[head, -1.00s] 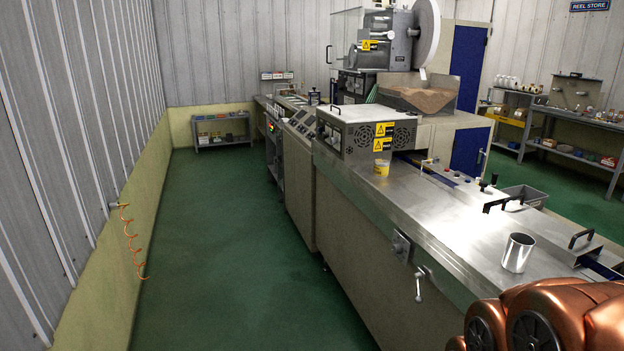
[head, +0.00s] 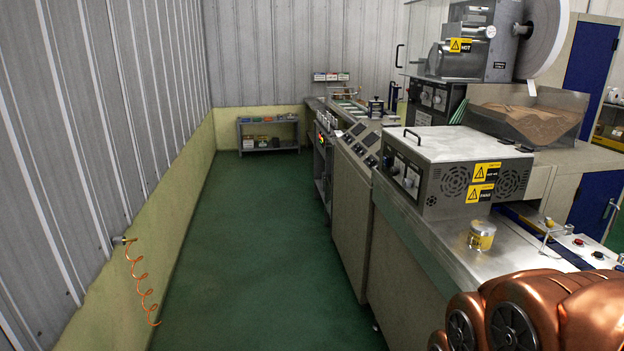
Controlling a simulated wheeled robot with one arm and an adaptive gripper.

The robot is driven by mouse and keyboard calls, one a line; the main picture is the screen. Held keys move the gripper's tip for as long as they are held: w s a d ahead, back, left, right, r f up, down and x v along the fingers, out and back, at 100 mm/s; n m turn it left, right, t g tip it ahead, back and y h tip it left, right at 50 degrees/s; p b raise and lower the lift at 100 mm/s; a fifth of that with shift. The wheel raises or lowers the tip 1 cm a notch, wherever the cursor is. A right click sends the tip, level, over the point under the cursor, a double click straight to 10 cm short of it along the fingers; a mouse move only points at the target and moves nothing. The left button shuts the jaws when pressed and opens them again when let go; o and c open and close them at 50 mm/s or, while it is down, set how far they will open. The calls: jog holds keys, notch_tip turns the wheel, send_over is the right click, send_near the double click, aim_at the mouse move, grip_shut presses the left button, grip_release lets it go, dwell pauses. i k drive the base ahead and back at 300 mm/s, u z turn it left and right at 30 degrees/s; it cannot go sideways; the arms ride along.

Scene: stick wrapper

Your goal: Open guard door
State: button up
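The guard door looks to be the clear panel (head: 424,38) at the left side of the upper machine unit (head: 468,45), with a black bar handle (head: 399,56) on its left edge. I cannot tell from here whether it is fully shut. My copper-coloured arm links fill the lower right corner, well short of the door. My gripper is out of view.
A long machine line runs along the right, with a steel heater box (head: 462,165) and a yellow-banded tin (head: 481,236) on its top. The green floor aisle (head: 265,240) is clear. A coiled orange hose (head: 142,285) hangs on the left wall, and a low shelf (head: 268,135) stands at the back.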

aim_at(409, 39)
jog(key=u, duration=0.2)
jog(key=i, duration=4.5)
jog(key=z, duration=0.05)
